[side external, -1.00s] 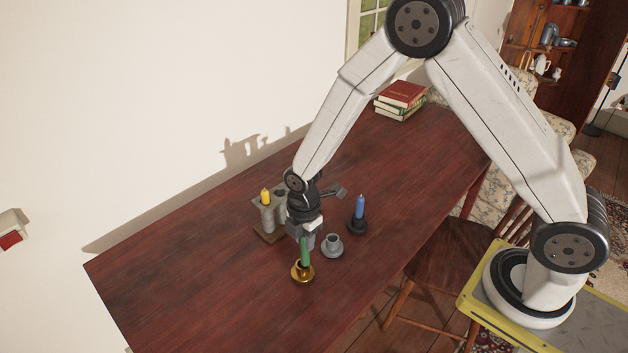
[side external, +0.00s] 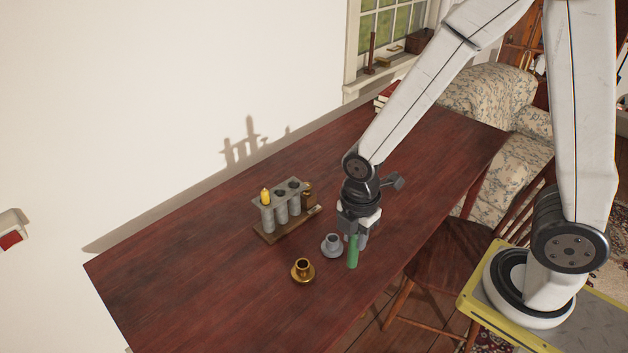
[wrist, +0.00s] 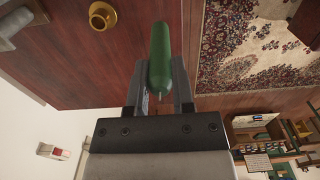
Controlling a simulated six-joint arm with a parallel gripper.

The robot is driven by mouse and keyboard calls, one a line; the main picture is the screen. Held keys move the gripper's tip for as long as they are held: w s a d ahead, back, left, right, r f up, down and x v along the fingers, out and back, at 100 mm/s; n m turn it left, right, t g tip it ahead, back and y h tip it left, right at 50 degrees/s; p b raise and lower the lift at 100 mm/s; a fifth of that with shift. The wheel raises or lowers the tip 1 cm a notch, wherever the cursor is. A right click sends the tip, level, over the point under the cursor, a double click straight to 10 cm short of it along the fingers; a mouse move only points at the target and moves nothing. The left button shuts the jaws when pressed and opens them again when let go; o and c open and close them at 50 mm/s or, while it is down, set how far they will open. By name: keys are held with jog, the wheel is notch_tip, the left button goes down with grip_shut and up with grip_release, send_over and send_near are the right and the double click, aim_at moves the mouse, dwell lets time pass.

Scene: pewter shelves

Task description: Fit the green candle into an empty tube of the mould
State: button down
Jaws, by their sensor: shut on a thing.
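My gripper (side external: 352,236) is shut on the green candle (side external: 353,254), which hangs upright below it near the table's front edge. In the wrist view, the candle (wrist: 160,60) sits between the two fingers (wrist: 160,82). The mould (side external: 282,212) stands to the left and farther back, a row of grey tubes on a wooden base. A yellow candle (side external: 265,196) stands in its leftmost tube. The tube tops to the right of it look dark and open. The candle is well apart from the mould.
An empty brass holder (side external: 302,271) stands left of the candle and shows in the wrist view (wrist: 103,15). An empty grey holder (side external: 332,245) is close to the candle's left. A brass object (side external: 309,194) is at the mould's right end. The left tabletop is clear.

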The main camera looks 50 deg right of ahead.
jog(key=shift+s+d+r, duration=0.1)
jog(key=shift+s+r, duration=0.2)
jog(key=shift+s, duration=0.35)
jog(key=shift+w, duration=0.1)
jog(key=shift+w, duration=0.65)
jog(key=w+d, duration=0.4)
jog(key=w, duration=0.6)
jog(key=w+d+r, duration=0.1)
jog(key=w+d, duration=0.3)
jog(key=w, duration=0.5)
jog(key=w+d, duration=0.4)
jog(key=w, duration=0.6)
jog(key=shift+m, duration=0.3)
jog(key=shift+s+a+f, duration=0.1)
jog(key=shift+a+f, duration=0.05)
jog(key=shift+f, duration=2.35)
jog(key=shift+s+a+f, duration=0.1)
jog(key=shift+a+f, duration=0.05)
jog(key=shift+f, duration=2.3)
jog(key=shift+f, duration=0.1)
